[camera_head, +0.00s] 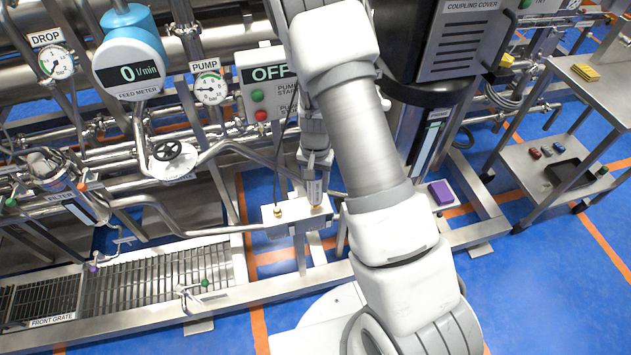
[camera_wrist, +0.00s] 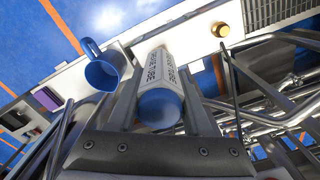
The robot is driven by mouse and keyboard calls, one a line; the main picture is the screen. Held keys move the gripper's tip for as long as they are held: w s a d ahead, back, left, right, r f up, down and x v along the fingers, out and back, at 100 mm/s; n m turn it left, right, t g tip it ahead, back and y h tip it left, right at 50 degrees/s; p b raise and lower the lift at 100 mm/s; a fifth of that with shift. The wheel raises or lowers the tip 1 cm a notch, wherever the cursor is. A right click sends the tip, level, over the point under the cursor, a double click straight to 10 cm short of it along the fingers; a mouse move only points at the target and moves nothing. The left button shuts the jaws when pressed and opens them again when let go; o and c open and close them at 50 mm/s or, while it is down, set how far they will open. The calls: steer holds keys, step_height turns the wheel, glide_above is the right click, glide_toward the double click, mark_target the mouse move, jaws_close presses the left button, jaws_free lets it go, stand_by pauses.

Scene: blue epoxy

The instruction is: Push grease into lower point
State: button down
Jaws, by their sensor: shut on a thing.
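My gripper (camera_head: 317,160) points down and is shut on a white grease tool (camera_head: 314,190) with printed text. In the wrist view the tool (camera_wrist: 158,80) lies between the two fingers, its blue round end (camera_wrist: 158,108) towards the camera. Its far end is at a pale metal block (camera_head: 296,222) with brass grease points. The left brass point (camera_head: 278,211) is free and also shows in the wrist view (camera_wrist: 221,29). The tool stands over the right brass point (camera_head: 316,206); I cannot tell whether they touch. No label on the block shows which point is the lower one.
A blue cup-like piece (camera_wrist: 102,70) is beside the tool in the wrist view. Pipes and a valve wheel (camera_head: 167,150) crowd the left. A pump box (camera_head: 265,85) reads OFF. A purple item (camera_head: 441,192) lies to the right. A steel cart (camera_head: 560,140) stands far right.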

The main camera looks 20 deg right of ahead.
steer(key=shift+r+p, duration=2.5)
steer(key=shift+r, duration=1.05)
steer(key=shift+f, duration=0.15)
steer(key=shift+f+b, duration=2.35)
steer(key=shift+f, duration=0.3)
steer(key=shift+s+f+b, duration=0.1)
steer(key=shift+f+b, duration=0.65)
steer(key=shift+f, duration=0.1)
steer(key=shift+r, duration=0.1)
steer(key=shift+r+p, duration=2.45)
steer(key=shift+r, duration=1)
